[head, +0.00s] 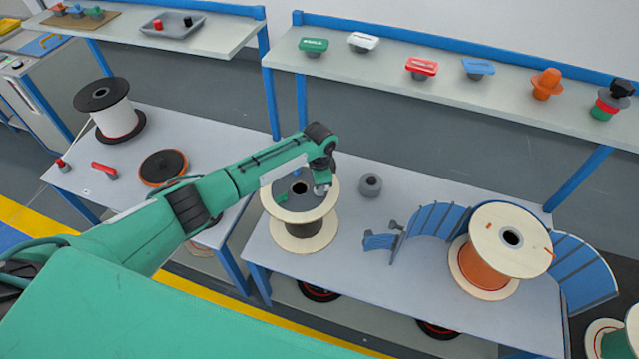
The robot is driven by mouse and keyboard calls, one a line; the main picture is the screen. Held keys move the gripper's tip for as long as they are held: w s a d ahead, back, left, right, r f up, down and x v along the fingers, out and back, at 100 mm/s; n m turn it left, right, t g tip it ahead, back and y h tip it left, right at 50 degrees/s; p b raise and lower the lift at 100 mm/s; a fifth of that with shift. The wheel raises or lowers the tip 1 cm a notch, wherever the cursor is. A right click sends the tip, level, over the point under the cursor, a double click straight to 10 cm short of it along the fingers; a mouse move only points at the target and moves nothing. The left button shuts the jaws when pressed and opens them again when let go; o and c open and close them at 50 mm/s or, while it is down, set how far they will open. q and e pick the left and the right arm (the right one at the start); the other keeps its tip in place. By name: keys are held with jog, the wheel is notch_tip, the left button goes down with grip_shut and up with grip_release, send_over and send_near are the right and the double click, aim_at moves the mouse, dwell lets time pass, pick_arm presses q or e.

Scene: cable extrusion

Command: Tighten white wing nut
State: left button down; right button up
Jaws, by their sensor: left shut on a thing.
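A white winged piece (363,41), which looks like the white wing nut, sits on the upper right shelf between a green piece (313,46) and a red one (421,68). My left gripper (322,188) points down at the right part of the top flange of a wooden spool (305,228) on the middle table. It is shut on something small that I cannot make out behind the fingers. A small green part shows at the left of the same flange, by the arm. My right gripper is out of view.
A grey round knob-like part (371,185) stands right of the spool. A blue curved guide (437,218) and an orange-wound spool (497,250) fill the table's right side. A blue winged piece (478,67) is also on the shelf. The left table (215,160) holds other spools.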

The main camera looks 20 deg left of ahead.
pick_arm(q)
jog(key=m, duration=0.6)
jog(key=m+b, duration=0.1)
jog(key=m, duration=0.3)
jog(key=shift+s, duration=0.1)
jog(key=m, duration=0.3)
jog(key=shift+a+m+b, duration=0.1)
jog(key=shift+m+b, duration=0.3)
jog(key=m+b, duration=0.1)
jog(key=m, duration=0.2)
jog(key=shift+m, duration=0.3)
jog(key=m+b, duration=0.1)
jog(key=m, duration=0.2)
jog(key=shift+m, duration=0.3)
jog(key=m+b, duration=0.2)
jog(key=m, duration=0.2)
jog(key=shift+s+a, duration=0.1)
jog(key=shift+a, duration=0.05)
jog(key=shift+m+h+b, duration=0.3)
jog(key=shift+m+b, duration=0.1)
jog(key=shift+m, duration=0.7)
